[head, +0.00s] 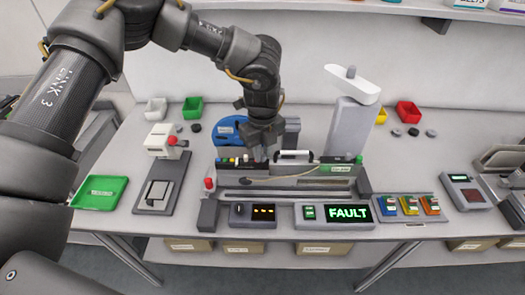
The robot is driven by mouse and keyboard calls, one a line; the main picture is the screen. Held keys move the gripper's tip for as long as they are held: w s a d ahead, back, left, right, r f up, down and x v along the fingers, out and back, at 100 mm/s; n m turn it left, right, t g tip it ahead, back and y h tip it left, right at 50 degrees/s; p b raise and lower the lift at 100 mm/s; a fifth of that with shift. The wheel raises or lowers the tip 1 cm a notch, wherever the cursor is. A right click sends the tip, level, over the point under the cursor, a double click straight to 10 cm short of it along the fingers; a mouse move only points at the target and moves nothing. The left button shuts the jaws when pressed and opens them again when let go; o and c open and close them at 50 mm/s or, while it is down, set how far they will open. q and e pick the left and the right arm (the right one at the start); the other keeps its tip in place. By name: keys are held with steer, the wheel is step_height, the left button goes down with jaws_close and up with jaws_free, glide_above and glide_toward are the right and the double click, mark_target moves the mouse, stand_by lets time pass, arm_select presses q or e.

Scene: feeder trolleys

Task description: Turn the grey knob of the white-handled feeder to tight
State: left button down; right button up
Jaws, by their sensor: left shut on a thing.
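The white-handled feeder (294,155) sits in the trolley's feeder bank (285,183) at the middle of the table, its white handle lying level on top. My left gripper (261,154) reaches down from above, just left of the white handle. It is shut on a small part there, which I take to be the grey knob; the fingers hide the knob, so its setting cannot be read. My right gripper is not in view.
A lit display (349,215) reads FAULT in front of the bank. A tall grey post with a white head (353,85) stands behind it at right. A blue reel (229,130) is close behind my gripper. A green tray (100,192) lies at left.

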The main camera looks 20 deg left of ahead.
arm_select(q)
steer(key=m, duration=0.3)
steer(key=shift+b, duration=0.35)
steer(key=m, duration=0.4)
steer(key=m+b, duration=0.1)
steer(key=m, duration=0.5)
steer(key=shift+d, duration=0.1)
steer(key=m, duration=0.6)
steer(key=shift+m, duration=0.4)
steer(key=m, duration=0.6)
steer(key=shift+m, duration=0.4)
steer(key=c, duration=1.3)
jaws_free()
steer(key=shift+d, duration=0.1)
